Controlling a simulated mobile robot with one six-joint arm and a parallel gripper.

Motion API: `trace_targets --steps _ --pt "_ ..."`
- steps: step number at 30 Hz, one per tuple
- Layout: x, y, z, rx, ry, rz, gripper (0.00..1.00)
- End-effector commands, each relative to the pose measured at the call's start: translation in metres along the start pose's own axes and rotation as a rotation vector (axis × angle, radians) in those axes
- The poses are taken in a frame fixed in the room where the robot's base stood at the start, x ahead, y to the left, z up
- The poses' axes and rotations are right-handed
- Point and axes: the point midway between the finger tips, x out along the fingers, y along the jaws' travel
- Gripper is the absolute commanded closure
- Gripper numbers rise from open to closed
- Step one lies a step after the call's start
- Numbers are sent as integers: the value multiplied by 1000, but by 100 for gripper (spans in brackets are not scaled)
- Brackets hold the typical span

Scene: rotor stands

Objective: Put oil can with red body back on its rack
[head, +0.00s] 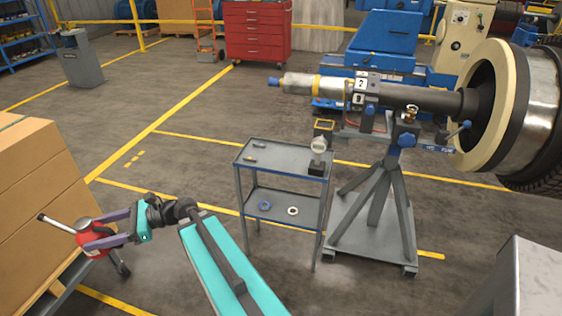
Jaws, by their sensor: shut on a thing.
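The oil can with the red body (93,235) is at the lower left of the head view. Its pale spout (54,223) with a dark tip points left and up. My gripper (83,234) is shut on the red body, with one purple finger above it and one below in the picture. The fingers hide part of the can. The can is held in front of the cardboard boxes; I cannot tell whether it touches them. I cannot make out which thing in view is the can's rack.
Cardboard boxes (38,190) stand at the left. A grey two-shelf trolley (252,172) with small parts stands in the middle, beside a rotor stand (388,190). A red tool cabinet (257,32) and blue shelves (28,48) are at the back. The floor between is clear.

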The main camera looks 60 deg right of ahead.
Motion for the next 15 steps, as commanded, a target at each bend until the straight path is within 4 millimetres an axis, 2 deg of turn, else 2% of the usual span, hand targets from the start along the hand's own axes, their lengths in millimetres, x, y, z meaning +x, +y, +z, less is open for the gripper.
trace_targets --steps 5,8,11,15 --pt "-3 -7 -2 0 -3 -16 84" --pt "-9 -22 -6 2 -5 -50 84" --pt "-21 -45 -12 3 -8 -106 84" --pt "-46 -88 -22 6 -12 -216 84"
